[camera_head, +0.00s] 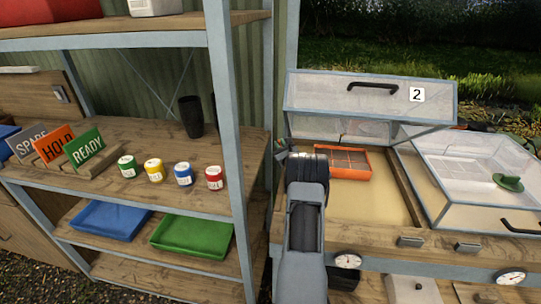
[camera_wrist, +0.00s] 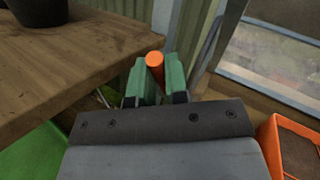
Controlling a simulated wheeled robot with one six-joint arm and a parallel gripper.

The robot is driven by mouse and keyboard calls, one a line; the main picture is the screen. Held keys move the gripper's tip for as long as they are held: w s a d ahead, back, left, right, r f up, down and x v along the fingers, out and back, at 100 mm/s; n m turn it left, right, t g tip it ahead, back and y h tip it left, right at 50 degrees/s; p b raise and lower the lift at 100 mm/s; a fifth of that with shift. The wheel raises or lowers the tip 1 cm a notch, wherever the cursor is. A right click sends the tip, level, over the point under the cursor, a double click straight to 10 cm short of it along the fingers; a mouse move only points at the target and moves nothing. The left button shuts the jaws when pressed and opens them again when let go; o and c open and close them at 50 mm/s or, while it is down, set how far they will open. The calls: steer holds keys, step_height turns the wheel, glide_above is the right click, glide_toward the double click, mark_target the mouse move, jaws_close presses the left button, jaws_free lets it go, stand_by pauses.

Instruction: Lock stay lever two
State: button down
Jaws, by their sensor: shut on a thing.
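The lid marked 2 (camera_head: 345,95) is a clear panel in a grey frame with a dark handle. It stands raised over the left bay of the cold frame. My gripper (camera_head: 281,149) is at the left side of this bay, below the lid's left end. In the wrist view, its green fingers (camera_wrist: 159,80) are shut on an orange cylindrical grip (camera_wrist: 155,60), which I take to be the end of stay lever two. The lower part of the grip is hidden between the fingers. Whether the lever is locked cannot be told.
An orange tray (camera_head: 350,164) lies in the open bay, right of my gripper. A wooden shelf unit (camera_head: 240,150) with several small pots stands close on the left.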

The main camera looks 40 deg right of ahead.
steer(key=shift+f, duration=0.1)
stand_by(0.3)
steer(key=c, duration=1.4)
jaws_free()
steer(key=shift+s, duration=0.1)
steer(key=shift+o, duration=1.4)
steer(key=b+v, duration=0.2)
steer(key=v, duration=1)
steer(key=shift+f, duration=0.1)
